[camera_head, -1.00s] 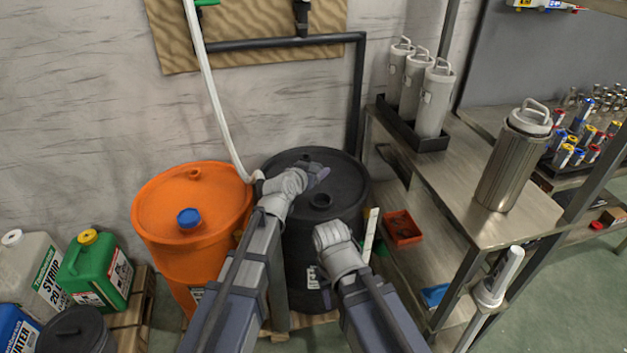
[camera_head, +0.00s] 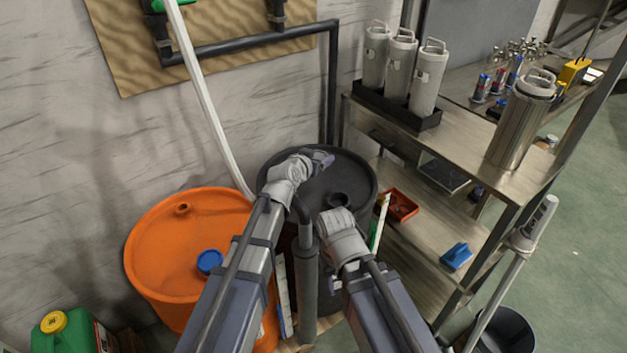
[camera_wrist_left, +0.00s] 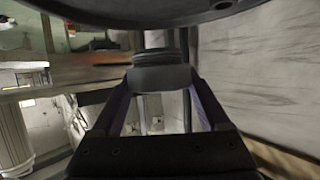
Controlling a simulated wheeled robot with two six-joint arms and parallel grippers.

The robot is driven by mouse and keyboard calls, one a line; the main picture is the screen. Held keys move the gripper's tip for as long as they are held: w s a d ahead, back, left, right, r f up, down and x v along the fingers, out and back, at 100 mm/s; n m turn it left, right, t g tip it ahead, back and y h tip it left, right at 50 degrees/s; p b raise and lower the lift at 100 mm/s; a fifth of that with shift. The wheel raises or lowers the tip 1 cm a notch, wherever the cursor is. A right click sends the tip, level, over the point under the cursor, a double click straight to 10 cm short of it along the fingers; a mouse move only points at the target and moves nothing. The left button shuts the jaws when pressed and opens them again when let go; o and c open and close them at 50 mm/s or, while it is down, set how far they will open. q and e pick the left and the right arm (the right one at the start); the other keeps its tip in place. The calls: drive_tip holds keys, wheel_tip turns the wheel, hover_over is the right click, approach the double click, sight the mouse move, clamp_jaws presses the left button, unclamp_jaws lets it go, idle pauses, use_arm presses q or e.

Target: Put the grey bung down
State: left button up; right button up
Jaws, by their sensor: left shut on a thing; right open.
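My left gripper (camera_head: 322,160) is over the top of the black drum (camera_head: 276,172), toward its far side. In the left wrist view its two purple fingers are shut on the grey bung (camera_wrist_left: 160,76), a short ridged plug. The bung is hidden in the head view. The drum's dark rim (camera_wrist_left: 130,12) crosses the top of the wrist view; I cannot tell whether the bung touches the drum. A raised round opening (camera_head: 338,200) shows on the drum top. My right gripper (camera_head: 338,220) is open near that opening, its fingers mostly hidden behind the wrist.
An orange drum (camera_head: 150,250) with a blue cap (camera_head: 210,262) stands on the left. A white hose (camera_head: 208,95) hangs between wall and drums. A grey post (camera_head: 306,285) rises in front of the black drum. A metal shelf (camera_head: 455,150) with grey canisters (camera_head: 400,68) is on the right.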

use_arm(q)
drive_tip(key=a+n+t+y, duration=0.1)
drive_tip(key=a+n+y, duration=0.2)
drive_tip(key=a, duration=0.5)
wheel_tip(320, 180, down, 10)
drive_tip(key=b, duration=1)
drive_tip(key=shift+s+f, duration=0.15)
drive_tip(key=shift+f, duration=0.1)
drive_tip(key=shift+f+b, duration=0.15)
drive_tip(key=shift+b, duration=0.2)
drive_tip(key=o, duration=1.2)
